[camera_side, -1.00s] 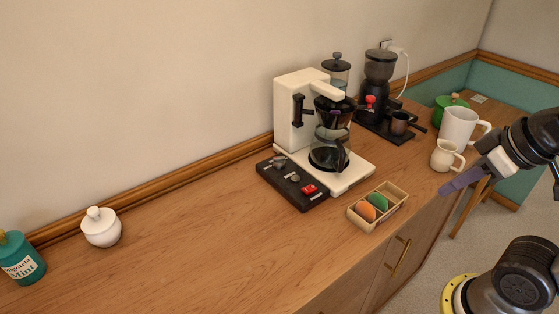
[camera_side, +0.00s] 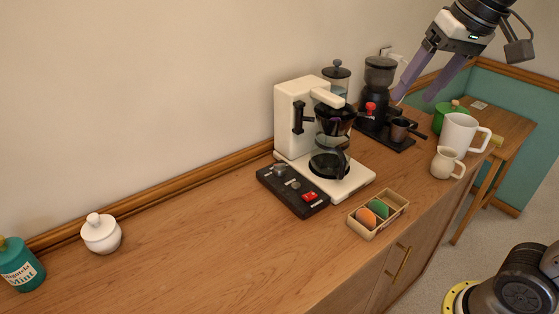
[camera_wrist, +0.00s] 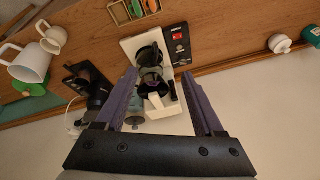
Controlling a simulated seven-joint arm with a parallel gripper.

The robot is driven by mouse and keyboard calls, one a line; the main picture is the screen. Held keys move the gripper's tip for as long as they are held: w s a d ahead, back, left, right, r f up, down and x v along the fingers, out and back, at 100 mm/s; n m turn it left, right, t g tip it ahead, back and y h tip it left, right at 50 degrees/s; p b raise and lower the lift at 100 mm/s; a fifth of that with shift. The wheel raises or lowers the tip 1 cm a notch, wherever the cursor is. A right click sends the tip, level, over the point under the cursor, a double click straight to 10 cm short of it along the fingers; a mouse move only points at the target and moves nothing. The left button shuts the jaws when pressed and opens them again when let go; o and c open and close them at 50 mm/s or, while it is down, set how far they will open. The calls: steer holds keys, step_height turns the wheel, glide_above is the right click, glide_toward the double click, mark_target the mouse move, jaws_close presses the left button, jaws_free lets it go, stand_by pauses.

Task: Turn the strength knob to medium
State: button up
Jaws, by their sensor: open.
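A dark control panel (camera_side: 322,207) sits on the counter at the front left of the white coffee maker (camera_side: 294,108). It carries a grey knob (camera_side: 280,170), a second smaller knob (camera_side: 295,185) and a red switch (camera_side: 310,196). Which knob sets strength, and where it points, is too small to read. My gripper (camera_side: 414,97) is open and empty, raised above the grinder end of the counter, well right of the panel. Its spread fingers (camera_wrist: 160,80) also show in the wrist view.
Counter left of the panel is clear up to a white jar (camera_side: 101,236).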

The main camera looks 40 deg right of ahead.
steer(key=w+a+r+m+g, duration=0.1)
steer(key=w+r, duration=0.1)
steer(key=w, duration=0.8)
steer(key=g, duration=0.3)
glide_above(280, 169)
step_height(280, 169, down, 17)
steer(key=shift+m, duration=0.3)
steer(key=f, duration=1.4)
steer(key=shift+w+d, duration=0.2)
steer(key=shift+w, duration=0.15)
jaws_close()
